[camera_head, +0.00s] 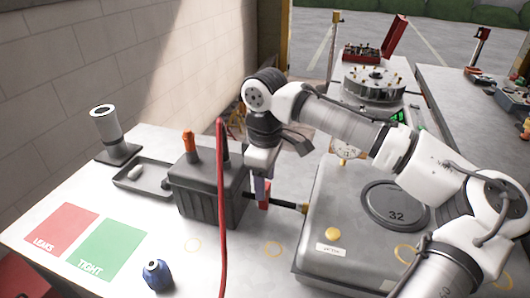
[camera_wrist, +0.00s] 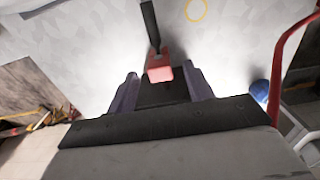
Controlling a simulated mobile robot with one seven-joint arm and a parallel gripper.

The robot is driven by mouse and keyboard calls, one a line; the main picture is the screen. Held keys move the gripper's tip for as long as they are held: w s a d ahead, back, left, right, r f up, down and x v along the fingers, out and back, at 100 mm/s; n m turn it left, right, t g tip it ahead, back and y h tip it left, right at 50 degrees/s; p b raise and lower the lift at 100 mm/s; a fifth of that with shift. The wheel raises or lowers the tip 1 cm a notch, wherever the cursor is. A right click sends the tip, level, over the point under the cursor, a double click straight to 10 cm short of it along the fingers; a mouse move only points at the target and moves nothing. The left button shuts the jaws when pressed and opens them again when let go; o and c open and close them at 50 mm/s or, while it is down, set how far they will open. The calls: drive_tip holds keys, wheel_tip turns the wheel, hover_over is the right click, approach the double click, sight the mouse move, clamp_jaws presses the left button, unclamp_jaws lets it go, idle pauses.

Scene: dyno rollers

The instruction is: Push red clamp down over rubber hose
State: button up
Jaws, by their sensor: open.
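The red clamp (camera_head: 264,198) sits on the black rubber hose (camera_head: 286,204), between the dark ribbed box (camera_head: 205,190) and the grey machine (camera_head: 330,262). In the wrist view the clamp (camera_wrist: 159,68) shows as a small red block at the end of the hose (camera_wrist: 150,24). My gripper (camera_head: 262,188) points down at the clamp. In the wrist view my gripper (camera_wrist: 161,84) is open, with one purple-grey finger on each side of the clamp and a gap on both sides. The clamp's underside is hidden.
A thin red upright line (camera_head: 222,240) stands in front of the box. A red LEAKS pad (camera_head: 62,229), a green TIGHT pad (camera_head: 106,248) and a blue object (camera_head: 157,275) lie at the left. A grey tray (camera_head: 142,178) is behind. The bench front is mostly clear.

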wheel_tip(320, 180, up, 11)
drive_tip(key=shift+b, duration=0.4)
drive_tip(key=shift+f, duration=0.15)
